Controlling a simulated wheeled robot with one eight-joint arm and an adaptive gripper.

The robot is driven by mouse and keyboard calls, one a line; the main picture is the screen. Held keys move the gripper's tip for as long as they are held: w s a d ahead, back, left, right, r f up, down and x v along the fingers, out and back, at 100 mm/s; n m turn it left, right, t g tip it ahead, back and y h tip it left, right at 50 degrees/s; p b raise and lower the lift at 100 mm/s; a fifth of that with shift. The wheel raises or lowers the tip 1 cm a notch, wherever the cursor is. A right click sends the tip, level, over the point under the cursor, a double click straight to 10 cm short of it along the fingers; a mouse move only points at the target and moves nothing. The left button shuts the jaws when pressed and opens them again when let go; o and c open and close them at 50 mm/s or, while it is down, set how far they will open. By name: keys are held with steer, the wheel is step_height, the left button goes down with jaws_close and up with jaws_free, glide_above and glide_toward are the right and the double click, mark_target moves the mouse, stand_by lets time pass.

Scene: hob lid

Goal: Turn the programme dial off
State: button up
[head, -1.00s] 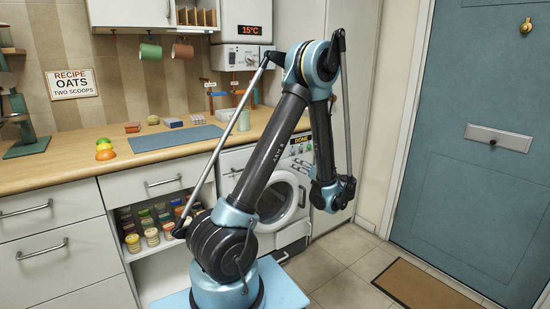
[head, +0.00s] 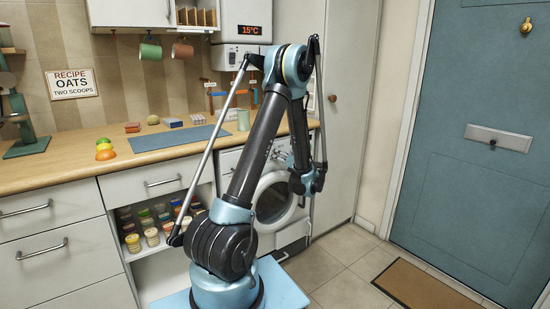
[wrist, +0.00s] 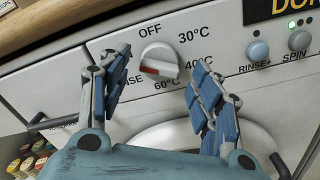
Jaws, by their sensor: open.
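The programme dial (wrist: 160,60) is a round white knob with a raised grip on the washing machine's front panel. Its red mark is at the left end of the grip, towards the partly hidden RINSE label. OFF (wrist: 150,31) is printed above the dial, with 30°C, 40°C and 60°C around its right and lower sides. My gripper (wrist: 158,76) is open, its blue-padded fingers left and right of the dial, with nothing between them that I can see gripped. Contact cannot be told. In the head view my gripper (head: 308,183) is in front of the washing machine (head: 298,221), and the dial is hidden.
A RINSE+ button (wrist: 257,50) and a SPIN button (wrist: 299,40) with a green light sit right of the dial, below a dark display (wrist: 280,8). The wooden worktop (head: 60,170) is above. Jars fill the open shelf left of the machine.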

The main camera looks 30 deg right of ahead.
steer(key=shift+w+a, duration=0.1)
steer(key=shift+w, duration=0.85)
